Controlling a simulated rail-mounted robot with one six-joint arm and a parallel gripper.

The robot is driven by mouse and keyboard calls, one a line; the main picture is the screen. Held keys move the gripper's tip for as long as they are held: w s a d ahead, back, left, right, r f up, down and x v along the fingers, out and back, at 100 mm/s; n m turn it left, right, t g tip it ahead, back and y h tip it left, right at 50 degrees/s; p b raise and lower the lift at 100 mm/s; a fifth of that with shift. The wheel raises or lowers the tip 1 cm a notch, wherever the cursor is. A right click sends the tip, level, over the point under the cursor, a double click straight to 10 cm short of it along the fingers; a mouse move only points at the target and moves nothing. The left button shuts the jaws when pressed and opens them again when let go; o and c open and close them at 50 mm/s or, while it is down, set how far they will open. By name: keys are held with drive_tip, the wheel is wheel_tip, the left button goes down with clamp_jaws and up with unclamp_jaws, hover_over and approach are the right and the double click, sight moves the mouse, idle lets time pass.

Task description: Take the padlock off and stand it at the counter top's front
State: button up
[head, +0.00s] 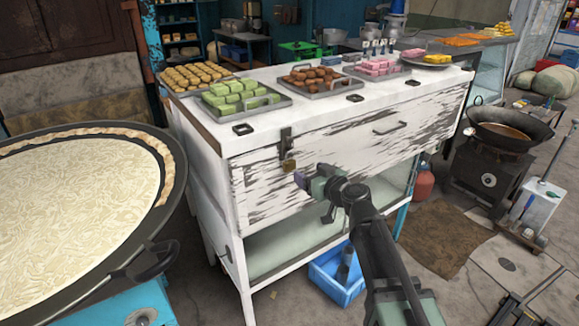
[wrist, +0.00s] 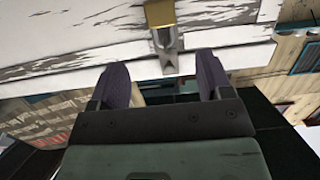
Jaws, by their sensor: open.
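The small brass padlock (head: 289,166) hangs on a dark metal hasp (head: 286,140) on the front of the white, peeling wooden counter, just below the counter top (head: 325,111). In the wrist view, which looks upside down, the padlock (wrist: 160,12) is at the top edge and partly cut off, with the grey hasp (wrist: 166,48) below it. My gripper (head: 303,181) is just right of the padlock and slightly lower, in front of the counter face. In the wrist view its two purple fingers (wrist: 160,76) are spread with nothing between them. The padlock lies beyond the fingertips, apart from them.
Metal trays of green (head: 243,95), brown (head: 311,78) and pink sweets (head: 376,66) stand on the counter top. Its front strip is mostly clear, with small dark square fittings (head: 243,129). A wide pan of milk (head: 75,210) is at left. A blue crate (head: 335,279) sits below.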

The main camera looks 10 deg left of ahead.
sight(291, 163)
drive_tip(key=x, duration=0.5)
drive_tip(key=b+x, duration=0.1)
drive_tip(key=x, duration=0.4)
drive_tip(key=shift+s+f, duration=0.15)
drive_tip(key=shift+f, duration=0.05)
drive_tip(key=shift+c, duration=0.4)
drive_tip(key=c, duration=1)
